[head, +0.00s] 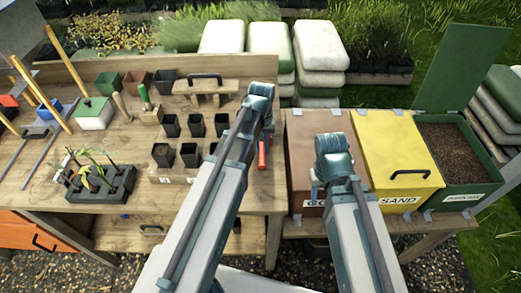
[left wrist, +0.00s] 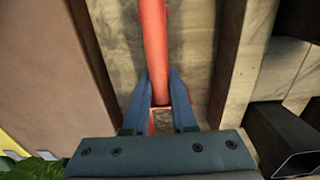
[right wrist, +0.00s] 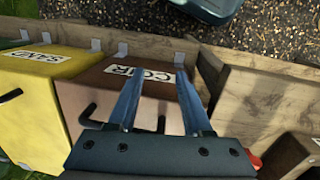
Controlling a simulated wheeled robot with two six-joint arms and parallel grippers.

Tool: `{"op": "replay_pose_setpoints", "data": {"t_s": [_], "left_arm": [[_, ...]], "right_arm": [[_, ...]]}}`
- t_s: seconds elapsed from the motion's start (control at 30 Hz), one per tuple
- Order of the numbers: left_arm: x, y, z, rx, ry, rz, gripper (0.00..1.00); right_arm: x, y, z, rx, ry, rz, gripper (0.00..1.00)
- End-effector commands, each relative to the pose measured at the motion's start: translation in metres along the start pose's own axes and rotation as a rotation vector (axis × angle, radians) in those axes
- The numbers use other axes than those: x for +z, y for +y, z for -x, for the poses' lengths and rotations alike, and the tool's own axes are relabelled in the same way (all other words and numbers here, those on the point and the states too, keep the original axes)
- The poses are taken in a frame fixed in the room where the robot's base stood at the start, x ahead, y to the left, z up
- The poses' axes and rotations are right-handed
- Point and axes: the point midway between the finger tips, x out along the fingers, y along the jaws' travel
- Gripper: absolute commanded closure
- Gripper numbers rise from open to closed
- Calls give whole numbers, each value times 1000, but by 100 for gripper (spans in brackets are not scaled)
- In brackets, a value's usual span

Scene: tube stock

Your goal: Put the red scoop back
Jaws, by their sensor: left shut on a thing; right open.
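The red scoop shows in the left wrist view (left wrist: 154,40) as a long red bar between the fingers, and in the head view (head: 262,156) as a small red piece at the bench's right edge. My left gripper (left wrist: 158,88) is shut on it; the arm hides most of it from the head camera. A wooden surface lies behind it; I cannot tell whether they touch. My right gripper (right wrist: 156,85) is open and empty over the brown COIR bin (right wrist: 110,82). That bin is shut, as is the yellow SAND bin (head: 397,150). The green bin (head: 487,190) holds dark mix.
The green bin's lid (head: 462,65) stands up. Several black pots (head: 170,126), a seedling tray (head: 98,188) and a small wooden stand (head: 205,86) are on the bench (head: 130,140). A narrow gap separates the bench from the bins.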

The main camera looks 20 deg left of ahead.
Motion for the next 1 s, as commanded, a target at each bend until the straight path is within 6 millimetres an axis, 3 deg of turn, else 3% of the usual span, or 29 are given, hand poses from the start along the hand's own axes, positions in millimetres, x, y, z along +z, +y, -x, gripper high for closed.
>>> {"op": "replay_pose_setpoints", "data": {"t_s": [0.03,0.47,0.5,0.63,1.0], "left_arm": [[0,1,-10,0,0,0,100],[1,1,-13,0,0,0,100],[1,1,-12,0,0,0,70],[1,1,-12,0,0,0,47],[0,1,-10,0,0,0,45]], "right_arm": [[-1,-1,-10,0,0,0,50],[-1,-1,-13,0,0,0,50],[-1,-1,-12,0,0,0,50],[-1,-1,-11,0,0,0,50],[-1,-1,-10,0,0,0,50]]}}
